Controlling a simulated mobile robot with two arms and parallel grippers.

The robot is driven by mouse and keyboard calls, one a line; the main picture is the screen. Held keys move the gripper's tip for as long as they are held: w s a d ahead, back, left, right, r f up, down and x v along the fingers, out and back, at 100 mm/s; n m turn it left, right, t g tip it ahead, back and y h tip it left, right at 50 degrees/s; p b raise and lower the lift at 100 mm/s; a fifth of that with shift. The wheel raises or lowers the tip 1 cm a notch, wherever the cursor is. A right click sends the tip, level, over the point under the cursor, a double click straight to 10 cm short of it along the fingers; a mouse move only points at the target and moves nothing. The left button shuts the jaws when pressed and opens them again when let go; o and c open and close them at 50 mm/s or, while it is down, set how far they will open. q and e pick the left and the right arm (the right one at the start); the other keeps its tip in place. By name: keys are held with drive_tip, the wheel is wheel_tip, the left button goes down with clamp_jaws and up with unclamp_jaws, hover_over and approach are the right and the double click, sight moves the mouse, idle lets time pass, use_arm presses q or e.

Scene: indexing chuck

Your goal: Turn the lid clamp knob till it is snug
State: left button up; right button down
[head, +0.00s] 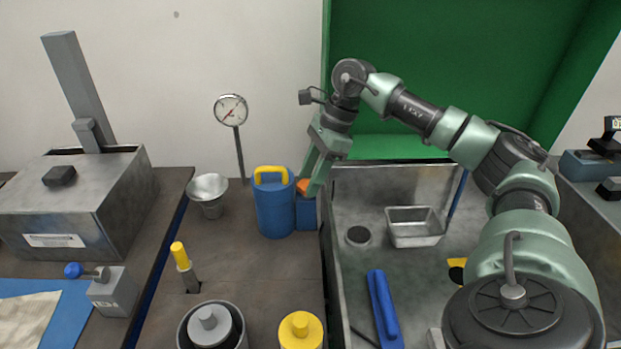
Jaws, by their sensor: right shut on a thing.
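My right gripper (313,182) reaches down from the upper right beside the blue canister. It is shut on an orange knob (302,186), which shows only partly beside the fingers. The knob sits on top of a small blue block (306,214), right against the canister's right side. The blue canister (274,212) stands upright and has a yellow handle (270,174) on top. The fingers hide part of the knob, so its seating on the block cannot be told. My left gripper is not in view.
A dial gauge (231,110) on a post and a metal cup (208,193) stand left of the canister. A grey tray (370,280) at right holds a small metal pan (415,227) and a blue bar (384,308). A yellow knob (300,329) stands in front.

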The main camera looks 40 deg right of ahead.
drive_tip(key=m+t+b, duration=0.1)
drive_tip(key=m, duration=0.3)
drive_tip(key=shift+s+a+h, duration=0.1)
drive_tip(key=shift+s+h, duration=0.05)
drive_tip(key=shift+h, duration=0.25)
drive_tip(key=shift+m+t+h+b, duration=0.4)
drive_tip(key=shift+m+t+h, duration=0.15)
drive_tip(key=shift+m, duration=1.05)
drive_tip(key=c, duration=0.9)
unclamp_jaws()
drive_tip(key=shift+o, duration=0.2)
drive_tip(key=shift+s+r, duration=0.1)
drive_tip(key=shift+r, duration=0.05)
drive_tip(key=v, duration=0.7)
drive_tip(key=shift+r, duration=0.25)
